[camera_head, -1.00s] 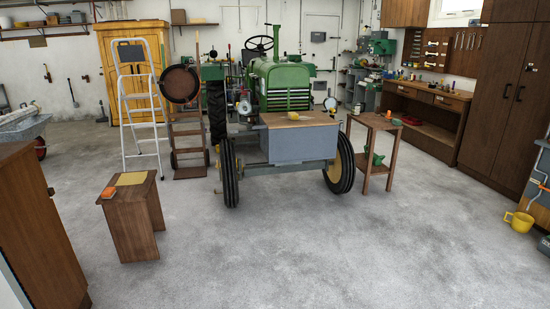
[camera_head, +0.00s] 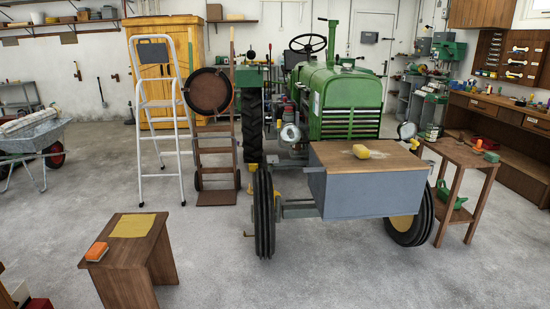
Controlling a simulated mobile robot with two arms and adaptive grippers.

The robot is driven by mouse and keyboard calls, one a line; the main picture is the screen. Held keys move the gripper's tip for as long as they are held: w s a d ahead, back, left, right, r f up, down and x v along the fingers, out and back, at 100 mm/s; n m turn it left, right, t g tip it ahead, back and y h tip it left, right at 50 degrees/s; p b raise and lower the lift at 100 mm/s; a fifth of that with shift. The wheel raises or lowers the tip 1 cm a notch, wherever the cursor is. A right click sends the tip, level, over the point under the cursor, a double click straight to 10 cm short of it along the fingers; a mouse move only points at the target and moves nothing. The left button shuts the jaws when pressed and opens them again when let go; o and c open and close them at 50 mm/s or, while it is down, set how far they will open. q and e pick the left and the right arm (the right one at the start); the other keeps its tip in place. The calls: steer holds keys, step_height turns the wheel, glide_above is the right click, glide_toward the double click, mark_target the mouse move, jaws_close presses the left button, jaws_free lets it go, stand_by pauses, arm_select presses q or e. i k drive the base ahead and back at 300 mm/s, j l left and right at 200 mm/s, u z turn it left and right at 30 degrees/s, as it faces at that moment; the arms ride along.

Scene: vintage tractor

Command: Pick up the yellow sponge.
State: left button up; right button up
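A small yellow sponge (camera_head: 361,151) lies on the wooden top of a grey box (camera_head: 372,190) at the front of the green tractor (camera_head: 342,100). Another small block, orange with a pale underside (camera_head: 97,251), lies on the near left corner of a wooden stool (camera_head: 128,262), beside a flat yellow cloth (camera_head: 133,225). Neither of my grippers shows in the head view.
A stepladder (camera_head: 160,110) and a hand truck (camera_head: 217,150) stand left of the tractor. A small wooden side table (camera_head: 462,155) stands to its right. A wheelbarrow (camera_head: 35,138) is at the far left. The concrete floor between the stool and the tractor is clear.

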mark_target(361, 151)
steer(key=i+j+z, duration=0.1)
steer(key=i+z, duration=0.3)
steer(key=i, duration=0.15)
steer(key=i+j+z, duration=0.3)
steer(key=i+z, duration=0.15)
steer(key=i+j+z, duration=0.4)
steer(key=i+j, duration=0.1)
steer(key=i, duration=0.15)
